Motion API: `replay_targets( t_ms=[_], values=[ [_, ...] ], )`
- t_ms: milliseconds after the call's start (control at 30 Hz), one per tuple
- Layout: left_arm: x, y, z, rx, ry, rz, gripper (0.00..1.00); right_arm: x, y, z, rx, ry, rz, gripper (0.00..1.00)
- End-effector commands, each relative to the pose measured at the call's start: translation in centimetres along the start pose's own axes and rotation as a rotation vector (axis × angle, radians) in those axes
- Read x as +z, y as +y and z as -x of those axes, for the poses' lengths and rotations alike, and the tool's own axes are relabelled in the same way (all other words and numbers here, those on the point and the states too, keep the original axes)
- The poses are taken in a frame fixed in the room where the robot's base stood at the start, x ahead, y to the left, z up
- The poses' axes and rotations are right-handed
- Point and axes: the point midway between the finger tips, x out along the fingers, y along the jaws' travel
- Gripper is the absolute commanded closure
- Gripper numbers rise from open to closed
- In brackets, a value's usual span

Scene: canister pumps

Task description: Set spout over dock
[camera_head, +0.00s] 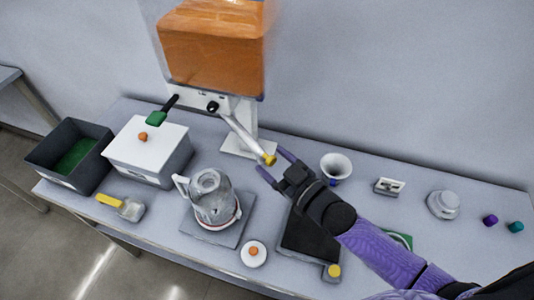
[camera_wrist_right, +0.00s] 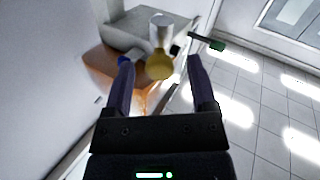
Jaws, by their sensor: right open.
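The spout (camera_head: 243,134) is a silver tube slanting down from the white base of the orange-filled canister (camera_head: 210,50), with a yellow tip (camera_head: 269,159). My right gripper (camera_head: 273,162) is open at this tip. In the right wrist view, the yellow tip (camera_wrist_right: 159,66) shows between the two spread fingers, not gripped; its exact depth is unclear. A glass pitcher (camera_head: 212,200) stands on a grey square pad (camera_head: 190,228) left of the gripper. A black pad (camera_head: 308,243) lies partly hidden under my right arm. I cannot tell which pad is the dock. My left gripper is not in view.
A white-lidded box (camera_head: 150,145), a dark bin (camera_head: 65,145) and a yellow-handled scoop (camera_head: 125,207) are on the left. A white funnel (camera_head: 336,166), a small device (camera_head: 389,187) and a grey lidded item (camera_head: 443,204) are on the right. A white disc with orange knob (camera_head: 253,254) is in front.

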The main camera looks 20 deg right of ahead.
Motion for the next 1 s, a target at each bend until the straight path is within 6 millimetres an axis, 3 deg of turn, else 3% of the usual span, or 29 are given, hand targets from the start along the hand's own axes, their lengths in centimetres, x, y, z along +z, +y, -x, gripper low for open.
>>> replay_targets(
  t_ms=[200,467,833,1000],
  values=[
    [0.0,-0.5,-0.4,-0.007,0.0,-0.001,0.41,0.1,0.0,-2.5,0.0,-0.001,0.0,0.27],
    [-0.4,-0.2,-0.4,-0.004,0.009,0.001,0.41,0.0,0.0,-2.7,0.0,-0.002,0.0,0.27],
    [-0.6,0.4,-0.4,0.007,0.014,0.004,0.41,0.0,0.0,-2.7,0.0,-0.002,0.0,1.0],
    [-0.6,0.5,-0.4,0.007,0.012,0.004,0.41,0.0,0.0,-2.7,0.0,-0.002,0.0,1.0]
  ],
)
